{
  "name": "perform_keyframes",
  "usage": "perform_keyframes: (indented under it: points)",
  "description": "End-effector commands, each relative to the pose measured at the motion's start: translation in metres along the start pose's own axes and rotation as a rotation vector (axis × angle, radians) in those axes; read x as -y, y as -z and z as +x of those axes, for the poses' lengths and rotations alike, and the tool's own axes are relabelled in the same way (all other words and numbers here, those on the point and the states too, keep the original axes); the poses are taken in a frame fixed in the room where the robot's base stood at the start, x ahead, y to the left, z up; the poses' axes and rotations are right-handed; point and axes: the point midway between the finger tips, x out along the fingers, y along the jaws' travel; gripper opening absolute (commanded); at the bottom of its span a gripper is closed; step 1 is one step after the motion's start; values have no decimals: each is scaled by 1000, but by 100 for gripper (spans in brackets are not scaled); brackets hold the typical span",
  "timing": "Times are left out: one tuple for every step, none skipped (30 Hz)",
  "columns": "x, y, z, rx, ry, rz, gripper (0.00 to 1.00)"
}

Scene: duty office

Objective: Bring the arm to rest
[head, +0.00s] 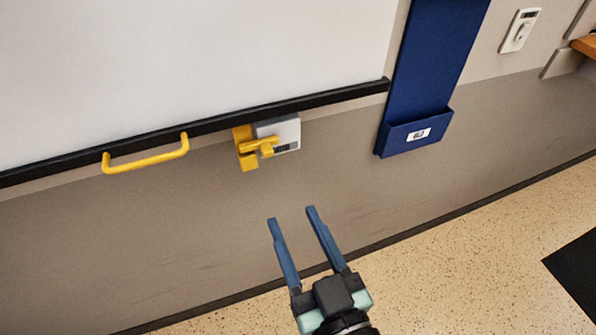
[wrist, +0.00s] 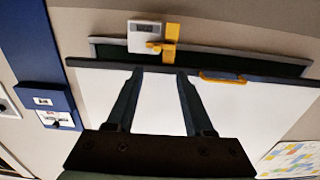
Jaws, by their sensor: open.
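My gripper (head: 291,214) is open and empty, its two blue fingers apart and pointing up toward the wall in the head view. It is below the yellow latch (head: 247,147) and apart from it in the picture. In the wrist view my gripper (wrist: 159,71) shows its dark fingers in front of the white panel (wrist: 160,104), with nothing between them. The yellow latch (wrist: 170,44) lies beyond the fingertips there.
A grey-white box (head: 284,131) sits beside the latch. A yellow handle (head: 146,155) is on the black lower edge of the white panel (head: 190,55). A blue wall holder (head: 415,133) hangs to the right. Bare floor (head: 470,245) lies at lower right, with a black mat (head: 578,275).

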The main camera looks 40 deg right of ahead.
Motion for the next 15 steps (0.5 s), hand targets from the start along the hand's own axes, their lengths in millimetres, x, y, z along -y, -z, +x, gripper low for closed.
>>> perform_keyframes:
  points:
    - [0,0,0,0,0,0,52]
    - [0,0,0,0,0,0,52]
    - [0,0,0,0,0,0,52]
    - [0,0,0,0,0,0,52]
    - [0,0,0,0,0,0,52]
    - [0,0,0,0,0,0,52]
    - [0,0,0,0,0,0,52]
    - [0,0,0,0,0,0,52]
    - [0,0,0,0,0,0,52]
    - [0,0,0,0,0,0,52]
    - [0,0,0,0,0,0,52]
    - [0,0,0,0,0,0,52]
    - [0,0,0,0,0,0,52]
    - [0,0,1,-1,1,0,52]
    - [2,3,3,-8,3,2,52]
